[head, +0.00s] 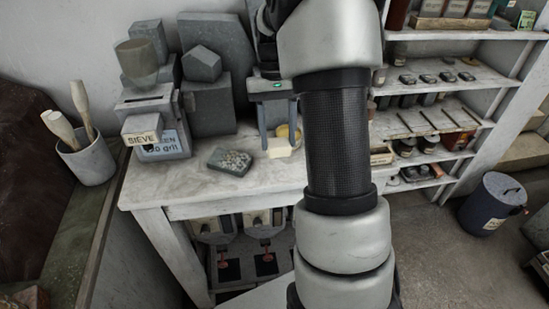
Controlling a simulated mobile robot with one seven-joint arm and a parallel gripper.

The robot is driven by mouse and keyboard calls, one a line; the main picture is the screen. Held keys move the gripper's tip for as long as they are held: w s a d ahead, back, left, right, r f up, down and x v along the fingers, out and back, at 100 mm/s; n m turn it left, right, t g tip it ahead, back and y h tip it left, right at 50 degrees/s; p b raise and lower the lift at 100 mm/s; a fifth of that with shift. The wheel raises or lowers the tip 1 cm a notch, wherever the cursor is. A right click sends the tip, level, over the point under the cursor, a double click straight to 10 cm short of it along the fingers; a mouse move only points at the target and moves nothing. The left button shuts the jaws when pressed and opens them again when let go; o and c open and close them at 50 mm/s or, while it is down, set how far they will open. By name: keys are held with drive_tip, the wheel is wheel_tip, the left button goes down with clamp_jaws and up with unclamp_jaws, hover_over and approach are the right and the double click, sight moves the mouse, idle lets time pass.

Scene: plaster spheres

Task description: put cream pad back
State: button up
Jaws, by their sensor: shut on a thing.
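The cream pad (279,150) is a small pale block above the front right part of the worktable (200,185). My gripper (279,143) points down with its two fingers shut on the pad. I cannot tell whether the pad touches the tabletop or hangs just above it. My arm hides the table's right end.
A grey tray of pebble-like pieces (230,161) lies left of the gripper. A sieve device (156,118), grey plaster solids (202,65) and a tool pot (90,160) stand further left. Shelves (440,140) and a dark bin (491,204) are at right. Bare tabletop lies around the tray.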

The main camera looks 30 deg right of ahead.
drive_tip(key=shift+s+f, duration=0.1)
drive_tip(key=shift+f, duration=3.25)
drive_tip(key=shift+f, duration=0.2)
drive_tip(key=o, duration=1.1)
drive_tip(key=shift+r, duration=0.15)
